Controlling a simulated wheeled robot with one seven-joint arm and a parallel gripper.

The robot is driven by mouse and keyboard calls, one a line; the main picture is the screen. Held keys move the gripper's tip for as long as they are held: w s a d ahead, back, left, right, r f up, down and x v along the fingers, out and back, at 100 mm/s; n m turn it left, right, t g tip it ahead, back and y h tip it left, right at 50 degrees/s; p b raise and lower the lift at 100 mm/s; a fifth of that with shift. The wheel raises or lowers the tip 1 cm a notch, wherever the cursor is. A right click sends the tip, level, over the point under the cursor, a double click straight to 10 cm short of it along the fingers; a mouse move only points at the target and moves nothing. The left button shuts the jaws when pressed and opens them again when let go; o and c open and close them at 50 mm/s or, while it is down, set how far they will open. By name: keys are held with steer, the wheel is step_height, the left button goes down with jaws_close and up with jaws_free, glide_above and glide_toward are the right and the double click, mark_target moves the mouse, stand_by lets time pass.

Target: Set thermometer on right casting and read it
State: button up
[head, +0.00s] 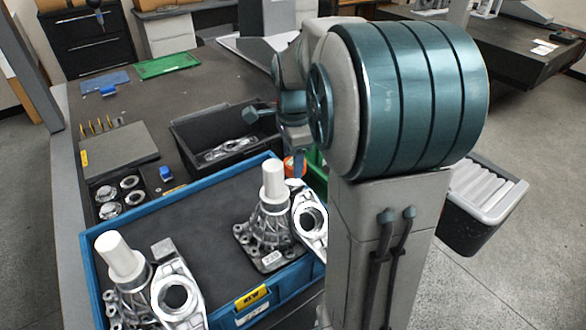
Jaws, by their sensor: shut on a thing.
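The right casting (265,228), silver metal with a white cylinder upright on top, stands in the blue-rimmed tray (180,196) at its right side. A similar left casting (142,290) with a white cylinder stands at the tray's near left. My gripper (299,164) shows only as a small dark teal piece beyond the right casting, mostly hidden by my arm. It is shut on a small orange thing (290,168), probably the thermometer. It appears behind the right casting in the picture, apart from it. Its display cannot be read.
A black bin (188,130) with metal parts stands behind the tray. Ring parts (110,196), a grey plate (105,152), a green tray (167,65) and a blue mat (98,82) lie on the dark table. The tray's middle is bare.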

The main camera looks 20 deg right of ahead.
steer(key=shift+f, duration=1.7)
steer(key=shift+f, duration=0.1)
steer(key=o, duration=1.1)
step_height(320, 180, up, 12)
steer(key=shift+r, duration=0.15)
